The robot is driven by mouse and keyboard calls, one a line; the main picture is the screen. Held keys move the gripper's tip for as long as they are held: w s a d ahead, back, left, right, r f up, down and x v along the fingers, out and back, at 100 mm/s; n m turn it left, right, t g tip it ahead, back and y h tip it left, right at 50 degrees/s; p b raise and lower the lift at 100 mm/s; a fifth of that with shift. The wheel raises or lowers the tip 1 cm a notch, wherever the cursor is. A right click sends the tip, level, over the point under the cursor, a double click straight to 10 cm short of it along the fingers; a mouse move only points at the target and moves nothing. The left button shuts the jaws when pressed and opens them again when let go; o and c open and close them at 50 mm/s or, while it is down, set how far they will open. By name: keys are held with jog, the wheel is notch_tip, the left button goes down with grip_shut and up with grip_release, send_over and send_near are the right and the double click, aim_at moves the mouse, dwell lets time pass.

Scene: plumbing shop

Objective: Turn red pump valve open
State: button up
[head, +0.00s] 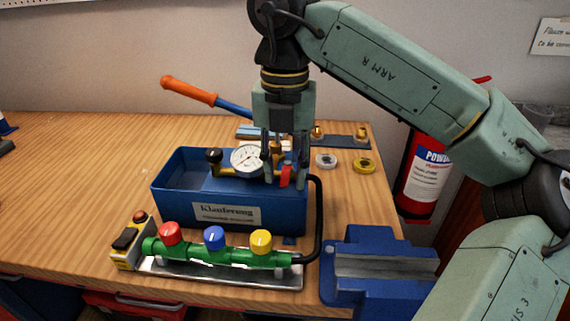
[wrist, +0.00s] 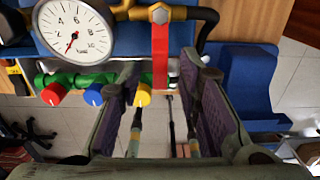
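The red pump valve handle (head: 286,176) is a small flat lever on the brass fitting beside the white gauge (head: 248,159) of the blue test pump (head: 167,190). In the wrist view the red handle (wrist: 160,55) points along the picture's vertical, just right of the gauge (wrist: 74,30). My gripper (head: 285,168) points straight down over the handle. In the wrist view my gripper (wrist: 164,82) has its two fingers apart, with the handle between their tips and a gap visible on each side. Contact with the handle cannot be seen.
A green manifold (head: 200,250) with red, blue and yellow knobs lies in front of the pump. A black hose (head: 317,220) curves at its right. A blue vise (head: 380,268) stands front right. An orange-gripped pump lever (head: 188,91) rises behind.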

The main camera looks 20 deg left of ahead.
jog(key=shift+c, duration=0.4)
grip_shut()
